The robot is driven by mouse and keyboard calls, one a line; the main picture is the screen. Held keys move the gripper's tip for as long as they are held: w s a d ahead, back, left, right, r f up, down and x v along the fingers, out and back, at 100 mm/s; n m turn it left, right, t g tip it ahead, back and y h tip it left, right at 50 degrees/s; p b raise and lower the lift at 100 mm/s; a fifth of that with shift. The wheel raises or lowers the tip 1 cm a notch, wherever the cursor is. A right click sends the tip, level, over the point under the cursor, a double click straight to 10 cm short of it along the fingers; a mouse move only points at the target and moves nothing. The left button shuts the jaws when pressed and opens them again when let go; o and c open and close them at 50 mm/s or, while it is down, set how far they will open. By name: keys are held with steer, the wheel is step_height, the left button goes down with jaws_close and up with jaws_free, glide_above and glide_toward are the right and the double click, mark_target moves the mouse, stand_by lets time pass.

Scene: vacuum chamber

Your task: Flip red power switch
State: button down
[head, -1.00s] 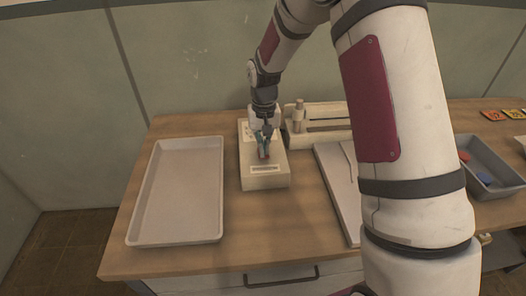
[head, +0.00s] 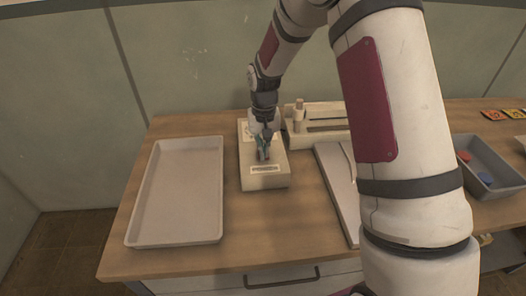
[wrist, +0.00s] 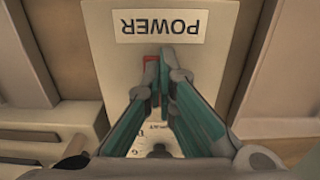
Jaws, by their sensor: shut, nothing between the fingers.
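The cream switch box (head: 265,180) stands on the wooden table, right of the tray. In the wrist view the box (wrist: 222,28) shows a white POWER label (wrist: 160,26), upside down. The red power switch (wrist: 150,72) shows just below that label, partly hidden behind the fingers. My gripper (wrist: 160,62) is shut and empty, its teal fingertips at the switch and overlapping its right side. Whether they touch it I cannot tell. In the head view my gripper (head: 263,156) points down onto the box top. A dial (wrist: 160,150) is partly hidden below the fingers.
A large empty tray (head: 131,238) lies left of the box. A cream device with a post (head: 299,115) stands close behind right. A pale flat board (head: 333,190) lies to the right, and a grey bin (head: 465,190) holds red and blue pieces.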

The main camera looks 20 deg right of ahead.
steer(key=shift+r+p, duration=0.9)
steer(key=shift+r, duration=2.55)
steer(key=shift+r, duration=0.1)
steer(key=s+r+n+t, duration=0.1)
steer(key=s+r+t, duration=0.2)
steer(key=s+r, duration=1.3)
steer(key=s+r+t, duration=0.1)
steer(key=s+r, duration=0.1)
steer(key=s, duration=0.5)
steer(key=s+r+n+t, duration=0.1)
steer(key=s+r, duration=0.2)
steer(key=s, duration=0.5)
steer(key=shift+s, duration=0.2)
steer(key=shift+r, duration=0.1)
